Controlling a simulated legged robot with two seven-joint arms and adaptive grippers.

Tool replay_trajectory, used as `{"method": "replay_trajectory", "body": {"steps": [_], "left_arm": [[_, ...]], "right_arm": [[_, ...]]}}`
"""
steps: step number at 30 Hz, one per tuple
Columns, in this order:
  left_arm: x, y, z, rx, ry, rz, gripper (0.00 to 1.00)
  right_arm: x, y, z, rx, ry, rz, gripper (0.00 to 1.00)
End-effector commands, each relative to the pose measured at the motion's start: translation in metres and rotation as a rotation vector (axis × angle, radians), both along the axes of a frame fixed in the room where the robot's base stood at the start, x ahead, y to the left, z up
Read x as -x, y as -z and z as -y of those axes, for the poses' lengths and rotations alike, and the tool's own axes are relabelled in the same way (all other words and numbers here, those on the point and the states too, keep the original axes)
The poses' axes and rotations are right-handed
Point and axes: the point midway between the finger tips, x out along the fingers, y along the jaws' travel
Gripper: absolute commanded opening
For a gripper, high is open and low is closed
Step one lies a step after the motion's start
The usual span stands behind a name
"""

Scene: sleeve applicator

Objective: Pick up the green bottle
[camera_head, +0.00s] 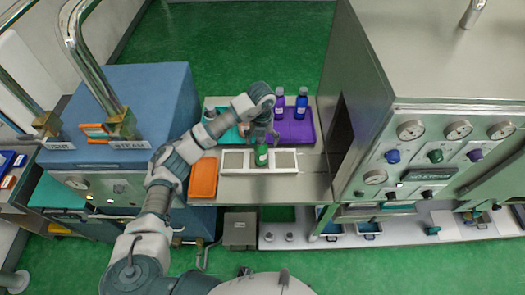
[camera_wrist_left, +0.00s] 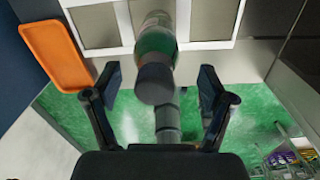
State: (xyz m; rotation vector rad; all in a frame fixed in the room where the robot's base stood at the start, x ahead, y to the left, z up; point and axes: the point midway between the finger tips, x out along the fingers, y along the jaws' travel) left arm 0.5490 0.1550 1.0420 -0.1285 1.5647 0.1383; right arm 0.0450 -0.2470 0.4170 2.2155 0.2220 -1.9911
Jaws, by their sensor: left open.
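The green bottle (camera_head: 261,156) stands in the middle part of a white-framed holder (camera_head: 229,151) on the metal counter. My left gripper (camera_head: 260,136) is right above and behind it in the head view and covers part of its top. In the left wrist view the bottle (camera_wrist_left: 156,44) shows a green band and a dark cap (camera_wrist_left: 155,85). The open fingers of my left gripper (camera_wrist_left: 158,76) lie on either side of the cap, with gaps on both sides. My right gripper is not in view.
An orange tray (camera_head: 203,178) lies left of the holder. A large metal machine (camera_head: 425,150) with gauges stands on the right, and a blue-topped cabinet (camera_head: 165,95) on the left.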

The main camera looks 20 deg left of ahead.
Motion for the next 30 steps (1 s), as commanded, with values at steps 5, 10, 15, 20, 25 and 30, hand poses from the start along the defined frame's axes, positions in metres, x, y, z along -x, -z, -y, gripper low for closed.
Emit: {"method": "replay_trajectory", "body": {"steps": [5,10,15,20,25,30], "left_arm": [[-0.004,0.029,0.0,0.002,0.0,-0.006,0.82],[-0.004,0.046,0.0,0.001,0.0,-0.003,0.82],[-0.004,0.047,0.001,0.0,0.001,-0.002,0.82],[-0.004,0.047,0.002,-0.001,0.001,-0.002,0.57],[-0.004,0.048,0.001,0.001,0.001,-0.003,0.15],[-0.004,0.047,0.001,0.001,0.001,-0.002,0.0]], "right_arm": [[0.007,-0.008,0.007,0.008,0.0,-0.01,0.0],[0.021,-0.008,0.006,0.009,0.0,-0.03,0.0],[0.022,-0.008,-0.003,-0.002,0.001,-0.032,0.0],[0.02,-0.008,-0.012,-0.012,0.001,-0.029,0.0],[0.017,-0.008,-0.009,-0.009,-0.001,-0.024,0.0],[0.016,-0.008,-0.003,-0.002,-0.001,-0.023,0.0]]}}
